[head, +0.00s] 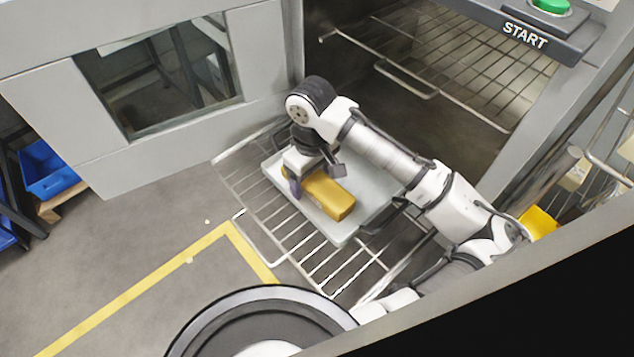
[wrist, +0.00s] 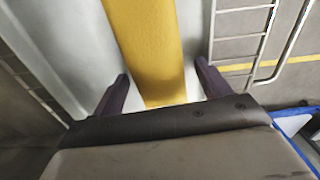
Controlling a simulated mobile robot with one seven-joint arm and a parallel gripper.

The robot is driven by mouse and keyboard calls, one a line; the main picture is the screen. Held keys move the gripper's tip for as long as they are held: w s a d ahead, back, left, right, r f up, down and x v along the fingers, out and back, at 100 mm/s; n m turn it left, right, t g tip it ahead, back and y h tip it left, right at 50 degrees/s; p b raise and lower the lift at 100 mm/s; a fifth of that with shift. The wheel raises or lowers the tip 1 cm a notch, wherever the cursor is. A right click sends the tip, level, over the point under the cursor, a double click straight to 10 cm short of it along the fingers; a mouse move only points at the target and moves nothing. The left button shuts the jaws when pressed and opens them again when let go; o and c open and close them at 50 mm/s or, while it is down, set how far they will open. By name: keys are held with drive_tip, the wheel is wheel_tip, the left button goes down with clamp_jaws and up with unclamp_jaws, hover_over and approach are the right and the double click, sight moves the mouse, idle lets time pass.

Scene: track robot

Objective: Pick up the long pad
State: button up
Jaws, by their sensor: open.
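The long pad (head: 328,195) is a yellow block lying on a pale grey tray (head: 277,172). In the wrist view the pad (wrist: 147,45) runs lengthwise away from my gripper, its near end between the fingers. My gripper (head: 312,180) is over the far-left end of the pad in the head view, with a dark finger on either side. In the wrist view my gripper (wrist: 158,90) is open, with a gap showing between each finger and the pad. Part of the pad is hidden by my gripper in the head view.
The tray rests on a pulled-out wire rack (head: 327,284) in front of an open oven-like chamber with another rack (head: 480,60) inside. A grey door with a window (head: 160,75) stands open at left. A START button (head: 550,6) is at top right.

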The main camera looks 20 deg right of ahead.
drive_tip(key=c, duration=1.1)
drive_tip(key=shift+r, duration=0.1)
